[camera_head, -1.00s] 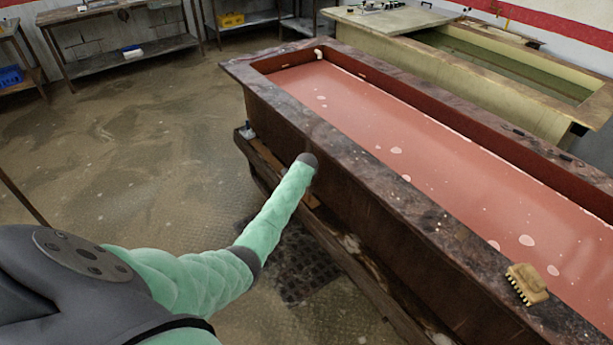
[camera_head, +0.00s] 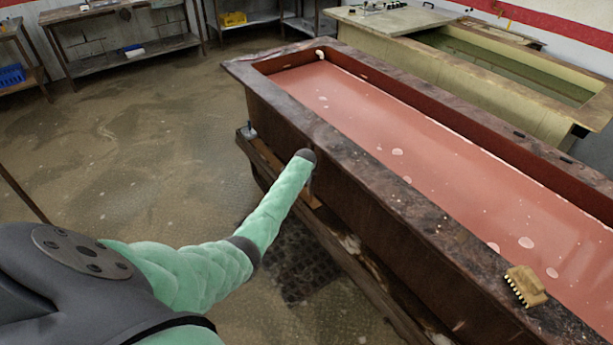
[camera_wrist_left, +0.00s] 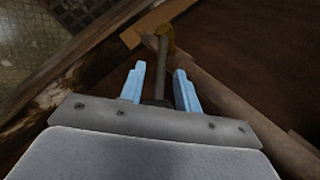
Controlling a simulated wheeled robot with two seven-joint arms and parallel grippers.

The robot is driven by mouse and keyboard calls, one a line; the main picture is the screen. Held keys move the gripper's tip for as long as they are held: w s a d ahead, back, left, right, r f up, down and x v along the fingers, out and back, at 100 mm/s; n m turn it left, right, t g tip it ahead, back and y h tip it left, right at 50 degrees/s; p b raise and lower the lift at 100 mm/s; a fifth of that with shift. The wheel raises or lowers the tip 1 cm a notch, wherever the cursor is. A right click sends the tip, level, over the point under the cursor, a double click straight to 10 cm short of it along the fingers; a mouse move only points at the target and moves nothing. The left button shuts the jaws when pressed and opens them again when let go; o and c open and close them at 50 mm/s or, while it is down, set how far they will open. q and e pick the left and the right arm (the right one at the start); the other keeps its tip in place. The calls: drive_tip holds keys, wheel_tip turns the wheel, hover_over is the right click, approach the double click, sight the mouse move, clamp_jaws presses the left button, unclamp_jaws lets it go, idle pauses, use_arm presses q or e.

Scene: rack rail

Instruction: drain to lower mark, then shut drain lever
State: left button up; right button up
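The long brown vat (camera_head: 285,118) holds pinkish-red liquid (camera_head: 395,140) with several pale patches on its surface. I cannot make out a lower mark on its inner walls. My left arm reaches to the vat's near outer side in the head view, where its gripper is mostly hidden. In the left wrist view my left gripper (camera_wrist_left: 158,84) is open, its two blue fingers apart on either side of a dark lever rod (camera_wrist_left: 161,65). Gaps show between rod and fingers. The rod meets a brass-coloured fitting (camera_wrist_left: 166,36). My right gripper is not in view.
A brush (camera_head: 525,286) lies on the vat's near rim. A wooden support beam (camera_head: 350,258) runs below the vat, above a dark floor grate (camera_head: 303,268). A pale yellow tank (camera_head: 480,95) stands behind. The floor at left is open.

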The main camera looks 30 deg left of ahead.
use_arm(q)
drive_tip(key=shift+s+d+r, duration=0.15)
drive_tip(key=shift+s+r, duration=0.15)
drive_tip(key=shift+r, duration=0.1)
drive_tip(key=b+v, duration=0.2)
drive_tip(key=v, duration=0.4)
drive_tip(key=shift+r, duration=0.35)
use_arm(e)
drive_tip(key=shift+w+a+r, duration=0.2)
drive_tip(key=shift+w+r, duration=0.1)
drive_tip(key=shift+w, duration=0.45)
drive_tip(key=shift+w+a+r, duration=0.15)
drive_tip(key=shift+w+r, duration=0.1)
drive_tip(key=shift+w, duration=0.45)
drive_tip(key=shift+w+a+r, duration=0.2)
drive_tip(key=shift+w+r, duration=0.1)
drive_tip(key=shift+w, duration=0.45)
use_arm(q)
drive_tip(key=shift+s+d, duration=0.1)
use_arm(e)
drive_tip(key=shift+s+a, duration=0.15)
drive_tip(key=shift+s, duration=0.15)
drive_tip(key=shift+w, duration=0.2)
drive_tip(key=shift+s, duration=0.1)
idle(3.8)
